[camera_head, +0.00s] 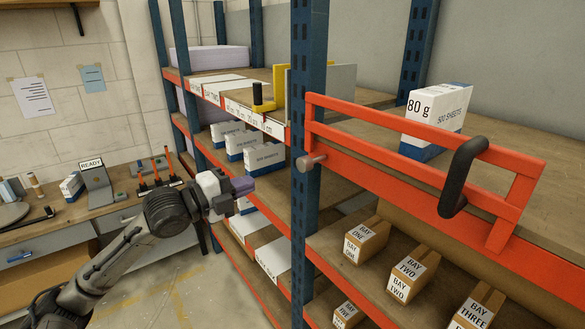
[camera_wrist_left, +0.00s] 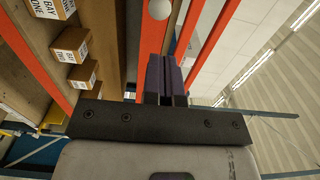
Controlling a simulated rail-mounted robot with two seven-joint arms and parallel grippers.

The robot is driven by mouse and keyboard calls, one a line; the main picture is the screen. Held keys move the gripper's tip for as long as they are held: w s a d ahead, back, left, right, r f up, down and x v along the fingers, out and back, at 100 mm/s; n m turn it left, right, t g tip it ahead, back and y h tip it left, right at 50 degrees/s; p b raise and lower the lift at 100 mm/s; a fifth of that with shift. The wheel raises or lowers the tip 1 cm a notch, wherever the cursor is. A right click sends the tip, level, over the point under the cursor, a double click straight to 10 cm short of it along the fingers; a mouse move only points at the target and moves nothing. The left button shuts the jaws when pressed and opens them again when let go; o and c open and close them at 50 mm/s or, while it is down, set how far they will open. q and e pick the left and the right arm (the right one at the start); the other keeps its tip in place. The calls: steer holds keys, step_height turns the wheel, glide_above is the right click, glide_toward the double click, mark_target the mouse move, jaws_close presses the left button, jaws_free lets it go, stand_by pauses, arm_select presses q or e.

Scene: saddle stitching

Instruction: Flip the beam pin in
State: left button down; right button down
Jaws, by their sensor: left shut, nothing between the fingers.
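A short grey metal pin (camera_head: 311,162) sticks out from the blue upright (camera_head: 308,90) at the left end of an orange frame (camera_head: 420,182), which has a black handle (camera_head: 463,177). In the left wrist view a pale round knob (camera_wrist_left: 159,9), apparently the pin's end, shows at the top edge, beyond the fingertips. My left gripper (camera_head: 243,185) is left of the pin and a little lower, apart from it. Its dark purple fingers (camera_wrist_left: 165,76) are shut with nothing between them. The pin's root is hidden against the upright. My right gripper is in neither view.
Blue-and-orange shelving fills the middle and right. A paper pack (camera_head: 437,121) marked 80 g stands behind the frame. Several bay-labelled boxes (camera_head: 412,272) sit on the lower shelf. A yellow-and-black stop (camera_head: 262,98) is on the upper left shelf. A workbench (camera_head: 110,222) stands at left.

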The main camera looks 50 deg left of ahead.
arm_select(q)
steer(key=p, duration=0.3)
glide_toward(301, 165)
steer(key=w, duration=0.5)
steer(key=shift+w+a+r, duration=0.15)
steer(key=shift+w+p, duration=0.65)
steer(key=shift+w, duration=0.45)
